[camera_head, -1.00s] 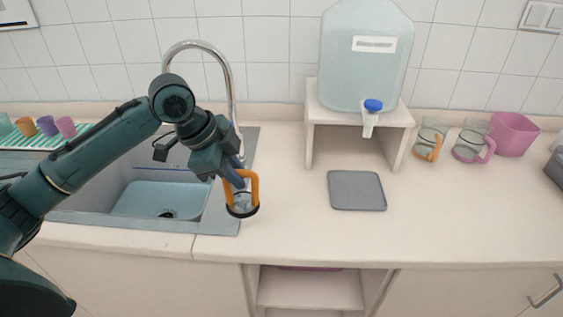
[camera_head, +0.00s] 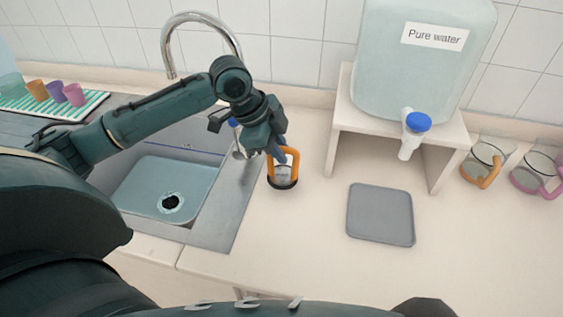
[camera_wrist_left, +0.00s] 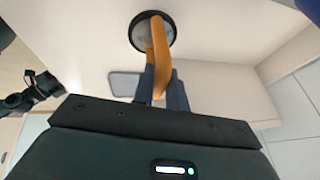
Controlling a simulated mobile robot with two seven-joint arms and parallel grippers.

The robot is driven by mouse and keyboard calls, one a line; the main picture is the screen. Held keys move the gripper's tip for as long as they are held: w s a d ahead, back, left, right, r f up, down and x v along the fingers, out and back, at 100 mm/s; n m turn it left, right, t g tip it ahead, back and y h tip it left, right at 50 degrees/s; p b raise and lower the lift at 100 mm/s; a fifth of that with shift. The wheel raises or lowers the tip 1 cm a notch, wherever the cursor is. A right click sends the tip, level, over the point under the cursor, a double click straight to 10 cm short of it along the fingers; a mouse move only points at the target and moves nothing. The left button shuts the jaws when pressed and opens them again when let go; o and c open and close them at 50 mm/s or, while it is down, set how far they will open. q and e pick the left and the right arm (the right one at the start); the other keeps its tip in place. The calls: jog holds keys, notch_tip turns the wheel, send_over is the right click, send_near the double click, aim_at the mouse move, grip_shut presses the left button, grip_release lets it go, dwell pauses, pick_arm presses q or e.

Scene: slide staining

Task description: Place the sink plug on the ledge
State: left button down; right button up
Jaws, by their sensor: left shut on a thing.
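The sink plug (camera_head: 284,184) has a round dark-rimmed disc with a paler middle and an orange loop handle. My left gripper (camera_head: 274,149) is shut on that handle, with the disc hanging below, just right of the sink's rim over the pale counter. The left wrist view also shows the plug (camera_wrist_left: 159,58) and my left fingers (camera_wrist_left: 161,90) around the handle. Whether the disc touches the counter I cannot tell. The sink basin (camera_head: 140,188) has an open dark drain (camera_head: 171,203). The ledge appears to be the pale counter (camera_head: 270,255). My right gripper is not seen.
A grey tray (camera_head: 380,213) lies flat on the counter right of the plug. Behind it, a water tank (camera_head: 425,70) stands on a pale stand (camera_head: 340,140). The curved tap (camera_head: 172,45) rises behind the sink. Mugs (camera_head: 483,163) (camera_head: 540,170) stand at the right.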

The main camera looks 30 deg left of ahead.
aim_at(288, 173)
pick_arm(q)
notch_tip(288, 173, down, 4)
jog(key=shift+r, duration=0.1)
jog(key=shift+w, duration=0.1)
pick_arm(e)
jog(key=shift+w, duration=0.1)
pick_arm(q)
jog(key=shift+f, duration=0.25)
jog(key=c, duration=1.4)
grip_release()
jog(key=v, duration=1.2)
jog(key=shift+b, duration=0.35)
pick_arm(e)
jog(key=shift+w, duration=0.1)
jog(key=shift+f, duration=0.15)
